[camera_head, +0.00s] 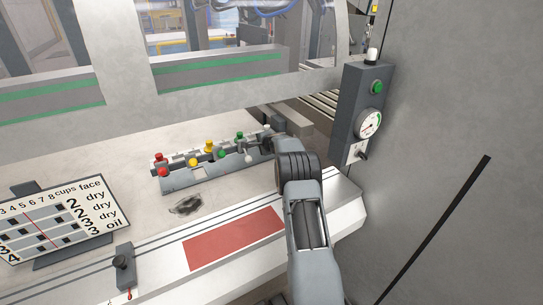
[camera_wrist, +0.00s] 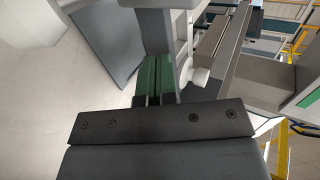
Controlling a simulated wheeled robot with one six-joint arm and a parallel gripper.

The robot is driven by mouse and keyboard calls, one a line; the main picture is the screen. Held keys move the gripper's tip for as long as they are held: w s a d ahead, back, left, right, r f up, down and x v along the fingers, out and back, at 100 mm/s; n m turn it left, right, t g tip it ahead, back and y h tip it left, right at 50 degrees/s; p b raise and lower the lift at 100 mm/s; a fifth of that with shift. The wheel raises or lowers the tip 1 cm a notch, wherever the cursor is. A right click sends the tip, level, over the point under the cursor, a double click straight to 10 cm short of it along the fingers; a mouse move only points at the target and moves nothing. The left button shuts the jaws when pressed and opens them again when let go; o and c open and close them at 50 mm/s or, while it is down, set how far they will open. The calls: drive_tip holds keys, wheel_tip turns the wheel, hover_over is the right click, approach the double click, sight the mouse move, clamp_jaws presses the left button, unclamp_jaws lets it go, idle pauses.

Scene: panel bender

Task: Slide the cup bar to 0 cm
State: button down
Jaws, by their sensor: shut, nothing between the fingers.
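A grey bar with red, yellow, green and white knobs (camera_head: 210,172), which I take to be the cup bar, lies on the pale table in the head view. Any scale or 0 cm mark on it is too small to read. My gripper is at its right end in the head view, largely hidden by my own wrist. In the wrist view my gripper (camera_wrist: 157,78) shows two green-padded fingers pressed together with nothing between them. A white round knob (camera_wrist: 200,77) on a grey part shows just right of the fingers; I cannot tell whether they touch.
A grey control post (camera_head: 362,115) with a green button, gauge and switch stands at right. A chart (camera_head: 60,222) stands at left. A dark scrap (camera_head: 186,205) lies before the bar.

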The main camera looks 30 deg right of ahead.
drive_tip(key=f+b+v, duration=0.1)
drive_tip(key=b+v, duration=0.4)
drive_tip(key=v, duration=0.7)
drive_tip(key=shift+s, duration=0.55)
drive_tip(key=shift+d, duration=0.1)
